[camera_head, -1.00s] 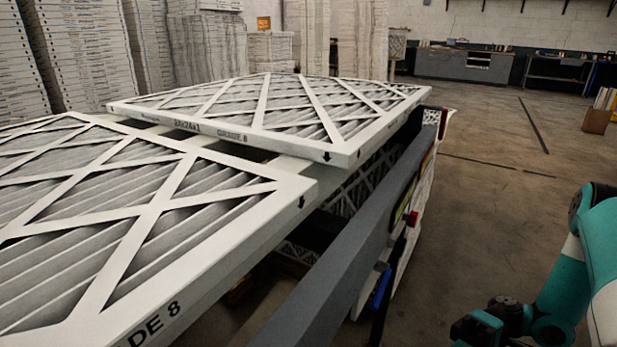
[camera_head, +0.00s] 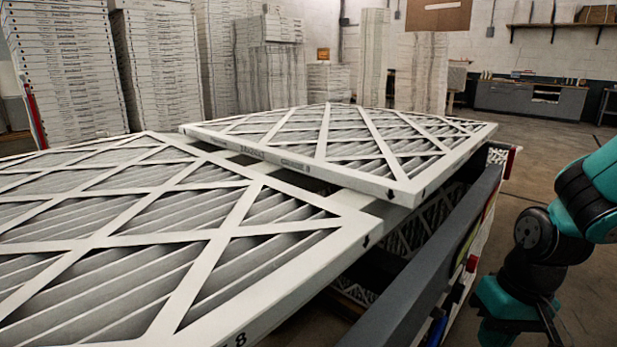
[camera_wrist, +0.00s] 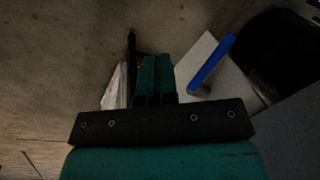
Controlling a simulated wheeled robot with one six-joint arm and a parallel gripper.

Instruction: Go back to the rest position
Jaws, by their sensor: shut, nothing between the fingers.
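My gripper (camera_wrist: 154,78) shows in the wrist view with its teal fingers together and nothing between them. It points down past the side of the cart, above the concrete floor. In the head view my arm is folded at the right edge, beside the cart, and its fingertips cannot be made out. The gripper is apart from the filters. A white-framed pleated filter (camera_head: 403,185) lies on top of other large filters (camera_head: 210,235), shifted toward the back right.
A dark grey rail (camera_head: 425,275) runs along the cart's right side, close to my arm. A blue handle (camera_wrist: 212,60) shows in the wrist view. Tall stacks of filters (camera_head: 155,70) stand at the back left. A grey workbench (camera_head: 530,100) stands far right. Floor there is open.

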